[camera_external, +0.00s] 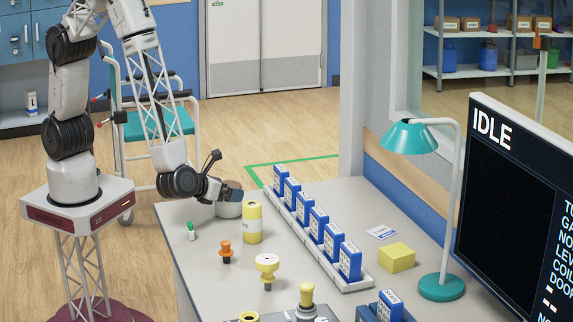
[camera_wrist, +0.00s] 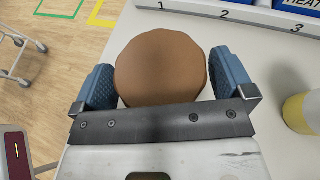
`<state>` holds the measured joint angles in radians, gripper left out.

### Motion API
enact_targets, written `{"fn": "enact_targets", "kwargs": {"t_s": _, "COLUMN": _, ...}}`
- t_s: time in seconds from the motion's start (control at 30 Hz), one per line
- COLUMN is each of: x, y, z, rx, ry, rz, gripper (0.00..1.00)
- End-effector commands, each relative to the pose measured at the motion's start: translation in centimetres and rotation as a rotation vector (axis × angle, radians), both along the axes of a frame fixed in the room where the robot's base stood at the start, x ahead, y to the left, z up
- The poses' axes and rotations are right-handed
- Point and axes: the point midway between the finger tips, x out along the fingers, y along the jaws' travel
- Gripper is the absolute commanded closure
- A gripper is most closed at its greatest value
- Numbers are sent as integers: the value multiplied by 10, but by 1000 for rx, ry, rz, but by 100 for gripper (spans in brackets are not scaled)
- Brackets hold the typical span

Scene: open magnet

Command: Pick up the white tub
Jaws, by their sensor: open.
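The pale tub (camera_external: 229,209) stands near the far left corner of the table, partly hidden by my gripper (camera_external: 233,193). In the external view its side looks whitish-grey. In the wrist view its round brown top (camera_wrist: 160,75) fills the space between my two blue fingers. My gripper is open, with one finger on each side of the tub. The left finger is very close to its edge, and I cannot tell whether it touches. A small gap shows on the right.
A yellow-and-white cylinder (camera_external: 252,223) stands close by on the right. A small green-and-white bottle (camera_external: 191,231), an orange knob (camera_external: 226,251) and a yellow knob (camera_external: 267,268) stand nearer. A numbered rack (camera_external: 304,235) of blue boxes (camera_external: 319,224) runs along the table.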

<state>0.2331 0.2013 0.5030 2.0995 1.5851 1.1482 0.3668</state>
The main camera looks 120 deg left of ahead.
Motion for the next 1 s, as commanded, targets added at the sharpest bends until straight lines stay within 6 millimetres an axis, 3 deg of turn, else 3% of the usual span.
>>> {"fn": "enact_targets", "kwargs": {"t_s": 0.13, "x": 0, "y": 0, "z": 0, "rx": 0, "ry": 0, "rz": 0, "gripper": 3}}
{"fn": "enact_targets", "kwargs": {"t_s": 0.4, "x": 0, "y": 0, "z": 0, "rx": 0, "ry": 0, "rz": 0, "gripper": 44}}
{"fn": "enact_targets", "kwargs": {"t_s": 1.0, "x": 0, "y": 0, "z": 13, "rx": 0, "ry": -1, "rz": 0, "gripper": 44}}
